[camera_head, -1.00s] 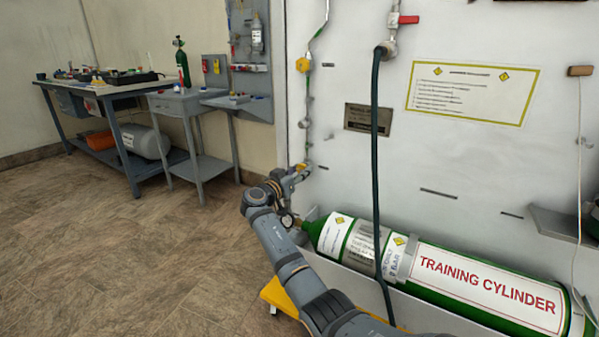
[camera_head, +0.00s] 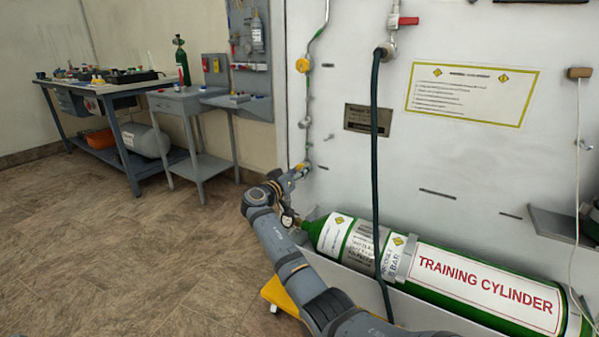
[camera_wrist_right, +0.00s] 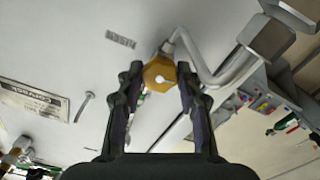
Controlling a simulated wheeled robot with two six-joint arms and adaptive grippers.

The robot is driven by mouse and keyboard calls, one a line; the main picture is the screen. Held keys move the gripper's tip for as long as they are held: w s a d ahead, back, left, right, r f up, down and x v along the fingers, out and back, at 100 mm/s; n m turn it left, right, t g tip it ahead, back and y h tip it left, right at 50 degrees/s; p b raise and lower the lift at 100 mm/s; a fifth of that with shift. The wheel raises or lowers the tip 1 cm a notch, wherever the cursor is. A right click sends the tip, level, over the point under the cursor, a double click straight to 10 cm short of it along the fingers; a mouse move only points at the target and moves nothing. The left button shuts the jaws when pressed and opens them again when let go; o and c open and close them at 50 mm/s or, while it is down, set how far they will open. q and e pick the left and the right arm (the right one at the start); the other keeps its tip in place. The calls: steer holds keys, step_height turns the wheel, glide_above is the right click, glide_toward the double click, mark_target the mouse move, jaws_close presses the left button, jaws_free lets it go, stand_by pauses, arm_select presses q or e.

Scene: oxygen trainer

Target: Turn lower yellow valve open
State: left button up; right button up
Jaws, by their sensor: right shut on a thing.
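The lower yellow valve (camera_head: 303,167) sits low on the pipe by the left edge of the white panel, partly hidden by my gripper in the head view. My right gripper (camera_head: 296,173) reaches it from the front left. In the right wrist view the yellow knob (camera_wrist_right: 159,74) sits between the two dark fingertips (camera_wrist_right: 158,81), which are shut on its sides. A small pale mark shows at the knob's centre. A second yellow valve (camera_head: 303,65) is higher on the same pipe. My left gripper is out of view.
The green training cylinder (camera_head: 480,287) lies along the panel base, right of my arm. A dark hose (camera_head: 375,150) hangs in front of the panel. A red-handled valve (camera_head: 405,20) is above. Workbenches (camera_head: 110,88) stand left; the floor (camera_head: 130,260) between is clear.

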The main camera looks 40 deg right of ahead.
steer(key=o, duration=1.2)
steer(key=shift+c, duration=0.2)
steer(key=v, duration=1.2)
steer(key=shift+f, duration=0.1)
